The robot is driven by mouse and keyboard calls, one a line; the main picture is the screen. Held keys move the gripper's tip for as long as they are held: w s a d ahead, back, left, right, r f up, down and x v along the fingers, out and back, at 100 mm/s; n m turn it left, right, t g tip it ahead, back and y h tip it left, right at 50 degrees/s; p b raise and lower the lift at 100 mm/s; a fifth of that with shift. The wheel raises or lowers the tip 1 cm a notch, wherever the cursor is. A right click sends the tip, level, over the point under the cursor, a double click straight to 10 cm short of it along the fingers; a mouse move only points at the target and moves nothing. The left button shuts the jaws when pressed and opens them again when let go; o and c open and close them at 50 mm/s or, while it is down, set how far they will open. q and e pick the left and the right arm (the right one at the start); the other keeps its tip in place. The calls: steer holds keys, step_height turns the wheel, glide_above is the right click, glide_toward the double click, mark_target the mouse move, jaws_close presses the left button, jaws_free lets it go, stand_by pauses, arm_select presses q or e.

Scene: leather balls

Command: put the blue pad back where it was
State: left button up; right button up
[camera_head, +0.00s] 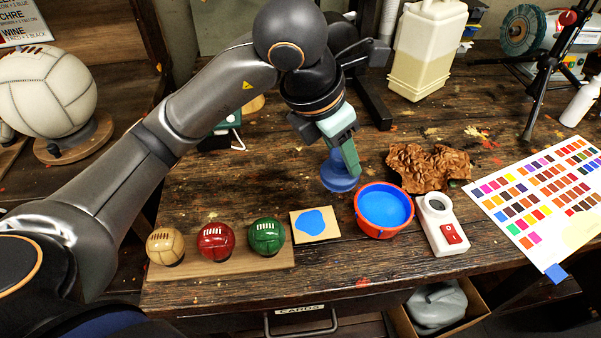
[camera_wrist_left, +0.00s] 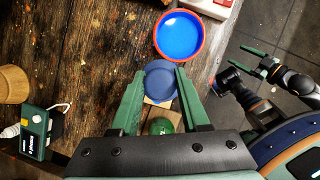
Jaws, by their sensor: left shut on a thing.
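The blue pad (camera_head: 338,178), a round piece with a knob-like top, is in the grip of my left gripper (camera_head: 350,158). In the left wrist view the pad (camera_wrist_left: 160,80) sits between the two green fingertips (camera_wrist_left: 160,76). The gripper is behind the card with the blue patch (camera_head: 315,224) and left of the red-rimmed tub of blue paint (camera_head: 384,209). Whether the pad touches the table is unclear. My right gripper (camera_wrist_left: 261,58) shows in the left wrist view, off the table, with its fingers apart and empty.
Tan, red (camera_head: 216,241) and green (camera_head: 267,237) balls stand on a wooden strip (camera_head: 225,265) at the front. Right of the tub are a white device (camera_head: 441,225), crumpled brown leather (camera_head: 428,166) and a colour chart (camera_head: 540,195). A jug (camera_head: 424,50) stands behind.

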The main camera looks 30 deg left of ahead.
arm_select(q)
steer(key=shift+s, duration=0.15)
steer(key=shift+a, duration=0.25)
steer(key=w+a+f, duration=0.2)
steer(key=a+f, duration=0.1)
steer(key=w+a+f, duration=0.6)
steer(key=a, duration=0.1)
steer(key=shift+w+f, duration=0.1)
steer(key=shift+w, duration=0.15)
steer(key=shift+w+a+f, duration=0.1)
steer(key=shift+f, duration=0.85)
steer(key=shift+w+a+f, duration=0.1)
steer(key=shift+f, duration=0.8)
